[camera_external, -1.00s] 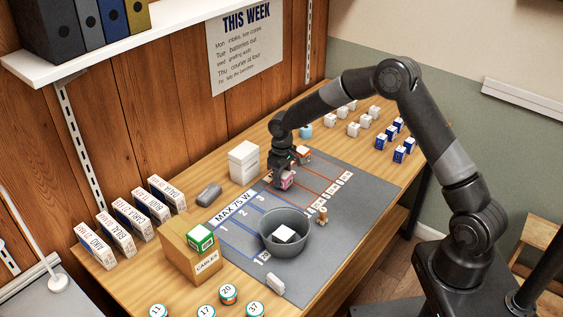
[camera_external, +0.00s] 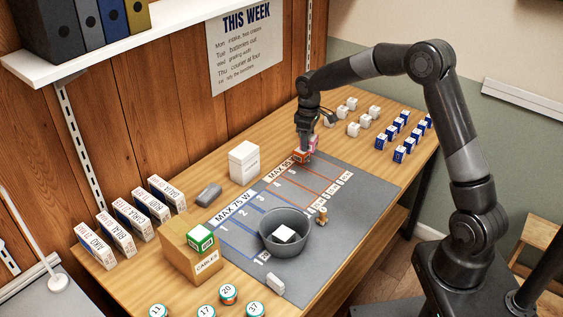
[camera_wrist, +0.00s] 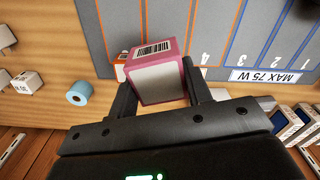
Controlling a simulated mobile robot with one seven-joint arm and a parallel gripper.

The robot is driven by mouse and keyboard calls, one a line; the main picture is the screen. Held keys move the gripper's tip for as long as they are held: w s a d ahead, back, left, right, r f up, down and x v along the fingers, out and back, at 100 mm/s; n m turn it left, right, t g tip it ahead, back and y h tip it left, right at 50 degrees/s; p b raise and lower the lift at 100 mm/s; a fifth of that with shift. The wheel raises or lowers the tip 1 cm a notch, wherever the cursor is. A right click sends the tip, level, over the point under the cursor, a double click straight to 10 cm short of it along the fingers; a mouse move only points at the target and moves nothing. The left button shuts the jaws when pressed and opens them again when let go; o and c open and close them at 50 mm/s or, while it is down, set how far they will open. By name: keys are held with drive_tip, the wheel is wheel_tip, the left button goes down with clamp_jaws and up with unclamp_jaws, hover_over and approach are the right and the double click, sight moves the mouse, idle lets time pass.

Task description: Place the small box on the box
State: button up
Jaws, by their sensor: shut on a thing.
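My gripper (camera_external: 308,143) is shut on a small pink box (camera_wrist: 160,70) with a white face and a barcode. In the external view the pink box (camera_external: 313,143) shows partly beside the fingers. An orange-red box (camera_external: 301,156) is at the far end of the grey mat, just below and in front of my gripper. Whether the pink box touches it is unclear. In the wrist view only a sliver of orange (camera_wrist: 121,71) shows behind the left finger.
A grey bowl (camera_external: 285,250) with a white block (camera_external: 284,234) inside stands on the grey mat (camera_external: 330,261). A white box (camera_external: 244,163) and a grey object (camera_external: 209,195) stand left of the mat. Several white and blue boxes are at the back right. The mat's numbered middle lanes look clear.

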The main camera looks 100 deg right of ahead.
drive_tip(key=w+d+r+n, duration=0.6)
drive_tip(key=w+r+n, duration=0.45)
drive_tip(key=n, duration=0.45)
hover_over(242, 150)
wheel_tip(242, 150, down, 7)
drive_tip(key=shift+s+r, duration=0.1)
drive_tip(key=shift+s, duration=0.05)
drive_tip(key=shift+f, duration=2.05)
drive_tip(key=o, duration=0.5)
drive_tip(key=shift+f, duration=0.15)
drive_tip(key=o, duration=0.5)
